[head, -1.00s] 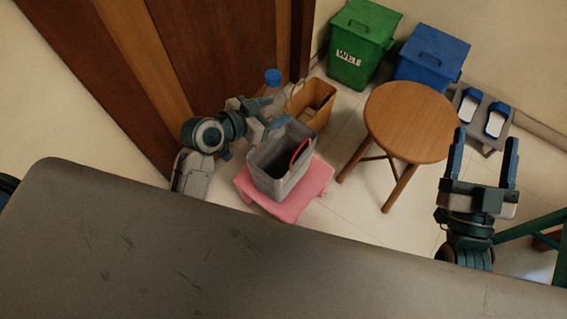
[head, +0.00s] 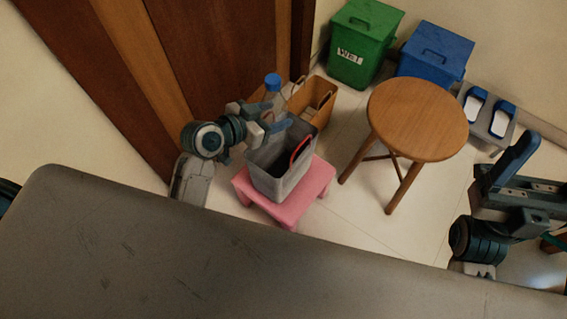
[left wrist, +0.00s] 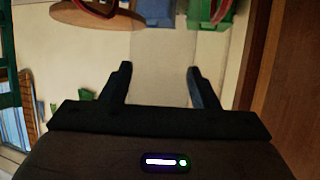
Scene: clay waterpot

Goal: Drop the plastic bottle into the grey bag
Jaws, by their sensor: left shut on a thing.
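The plastic bottle (head: 273,98) is clear with a blue cap and stands roughly upright in my left gripper (head: 268,122). Its see-through body also shows between the fingers in the left wrist view (left wrist: 163,70). The grey bag (head: 268,178) is open-topped, with a red handle, and sits on a pink stool (head: 312,186). My left gripper is shut on the bottle at the bag's back left rim. The bottle's lower end is hidden by the gripper and bag. My right gripper (head: 525,160) is open and empty at the right edge.
An orange-brown bag (head: 318,98) stands just behind the grey bag. A round wooden stool (head: 417,118) is to the right. Green (head: 362,45) and blue (head: 434,52) bins and a pair of slippers on a grey stand (head: 490,120) are along the wall.

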